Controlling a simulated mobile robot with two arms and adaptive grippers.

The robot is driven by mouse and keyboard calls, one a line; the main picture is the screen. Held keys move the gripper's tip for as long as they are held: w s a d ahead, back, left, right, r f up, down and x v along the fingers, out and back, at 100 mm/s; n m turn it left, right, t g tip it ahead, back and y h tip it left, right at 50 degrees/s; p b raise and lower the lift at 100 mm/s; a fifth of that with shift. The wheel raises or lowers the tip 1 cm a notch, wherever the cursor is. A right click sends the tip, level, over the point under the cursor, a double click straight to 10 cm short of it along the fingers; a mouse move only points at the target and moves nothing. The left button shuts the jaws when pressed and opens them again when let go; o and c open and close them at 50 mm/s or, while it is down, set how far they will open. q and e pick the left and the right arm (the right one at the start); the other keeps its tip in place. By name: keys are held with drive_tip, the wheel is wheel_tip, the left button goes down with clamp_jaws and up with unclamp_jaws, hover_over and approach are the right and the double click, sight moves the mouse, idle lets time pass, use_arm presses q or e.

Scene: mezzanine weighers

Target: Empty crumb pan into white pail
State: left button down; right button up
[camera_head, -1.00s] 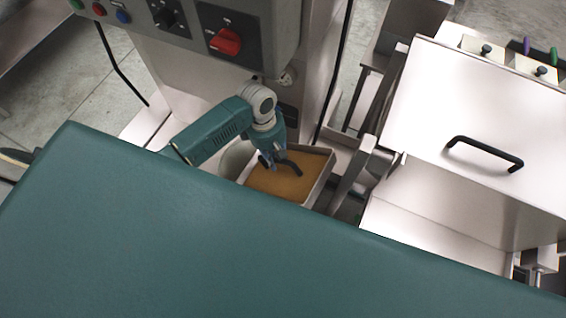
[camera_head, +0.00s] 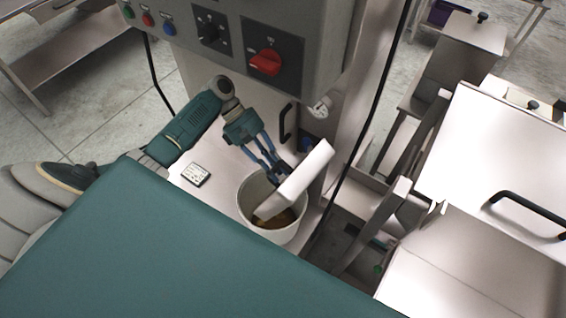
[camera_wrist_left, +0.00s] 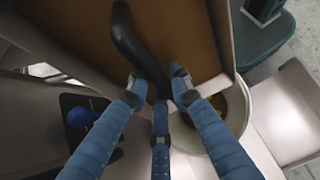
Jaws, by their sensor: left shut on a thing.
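The crumb pan (camera_head: 304,180) is tipped steeply over the white pail (camera_head: 246,200), its pale outer side facing up and its lower edge inside the pail's mouth. Brown crumbs (camera_head: 277,221) show in the pail. My left gripper (camera_head: 277,172) is shut on the pan's dark handle, above the pail's back rim. In the left wrist view the fingers (camera_wrist_left: 158,88) close around the black handle (camera_wrist_left: 138,45), and the pan's inside (camera_wrist_left: 185,35) looks brown. I cannot tell how much is loose crumb. The pail's rim (camera_wrist_left: 240,108) shows beyond the pan. My right gripper is out of view.
A grey control box (camera_head: 225,40) with a red knob overhangs the back. A small card-like item (camera_head: 196,174) lies on the steel surface left of the pail. Steel posts and a lidded steel housing (camera_head: 510,150) stand to the right.

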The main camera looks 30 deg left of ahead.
use_arm(q)
drive_tip(key=w+a+h+b, duration=0.1)
drive_tip(key=a+h+b, duration=0.3)
drive_tip(key=b, duration=0.6)
drive_tip(key=shift+a+g+h+b, duration=0.35)
drive_tip(key=shift+a+g+h, duration=0.05)
drive_tip(key=shift+a, duration=0.7)
